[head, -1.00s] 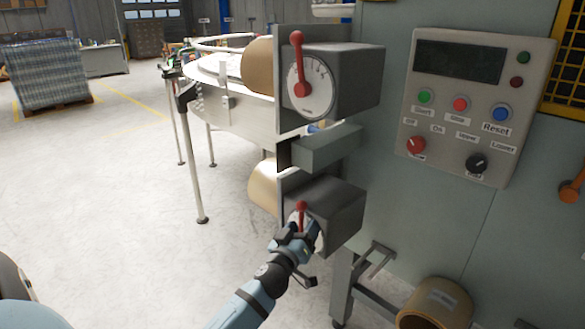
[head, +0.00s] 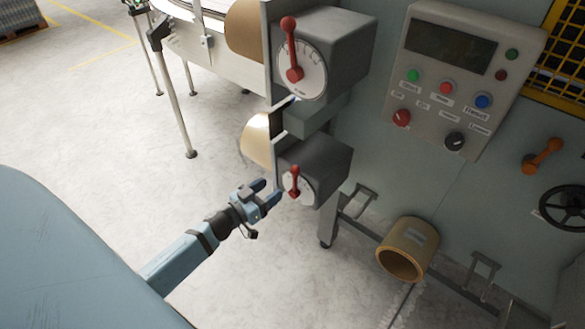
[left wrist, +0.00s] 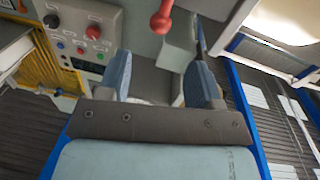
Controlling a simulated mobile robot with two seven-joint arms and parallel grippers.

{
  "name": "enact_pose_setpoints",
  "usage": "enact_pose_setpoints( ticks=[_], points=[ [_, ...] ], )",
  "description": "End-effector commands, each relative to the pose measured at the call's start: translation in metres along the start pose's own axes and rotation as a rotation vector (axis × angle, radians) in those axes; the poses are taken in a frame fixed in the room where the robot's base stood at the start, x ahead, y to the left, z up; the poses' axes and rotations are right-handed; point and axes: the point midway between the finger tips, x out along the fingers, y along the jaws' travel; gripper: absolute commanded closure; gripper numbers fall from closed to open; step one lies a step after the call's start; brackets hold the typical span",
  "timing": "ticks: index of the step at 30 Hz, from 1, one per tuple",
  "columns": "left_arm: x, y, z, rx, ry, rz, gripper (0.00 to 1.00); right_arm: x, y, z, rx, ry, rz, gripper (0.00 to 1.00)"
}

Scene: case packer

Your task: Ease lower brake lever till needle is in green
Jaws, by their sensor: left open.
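The lower brake lever (head: 295,182) is red and stands nearly upright on a white dial face, on the front of the lower grey brake box (head: 325,168). Its needle and any green zone are too small to make out. My left gripper (head: 270,196) is open and empty, just left of the lever and apart from it. In the left wrist view the open fingers (left wrist: 160,62) have nothing between them, and a red lever (left wrist: 161,18) shows beyond them at the top. My right gripper is not in view.
The upper brake box (head: 345,50) carries a similar red lever (head: 291,50) and dial above. A control panel (head: 465,75) is on the machine at the right. A cardboard-coloured roll (head: 405,250) sits low on the right. Open floor lies at the left.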

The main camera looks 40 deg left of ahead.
Motion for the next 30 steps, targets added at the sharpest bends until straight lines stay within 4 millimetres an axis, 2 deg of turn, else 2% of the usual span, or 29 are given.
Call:
enact_pose_setpoints(
  ticks=[1, 6, 13, 18, 27, 30],
  points=[
    [0.013, 0.0, -0.003, -0.001, 0.003, 0.0, 0.41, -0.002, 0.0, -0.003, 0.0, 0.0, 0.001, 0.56],
    [0.05, 0.001, -0.004, -0.002, 0.003, 0.0, 0.41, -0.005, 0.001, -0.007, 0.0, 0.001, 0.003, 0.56],
    [0.086, 0.0, -0.002, -0.003, 0.002, -0.002, 0.41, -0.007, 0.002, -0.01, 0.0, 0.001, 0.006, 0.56],
    [0.097, 0.0, -0.001, -0.001, 0.001, -0.001, 0.41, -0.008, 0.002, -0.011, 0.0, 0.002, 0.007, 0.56],
    [0.099, 0.0, -0.001, -0.001, 0.001, -0.001, 0.41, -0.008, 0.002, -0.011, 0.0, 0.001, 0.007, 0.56],
    [0.099, 0.0, -0.001, -0.001, 0.001, -0.001, 0.64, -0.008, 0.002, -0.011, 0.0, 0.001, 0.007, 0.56]
  ],
)
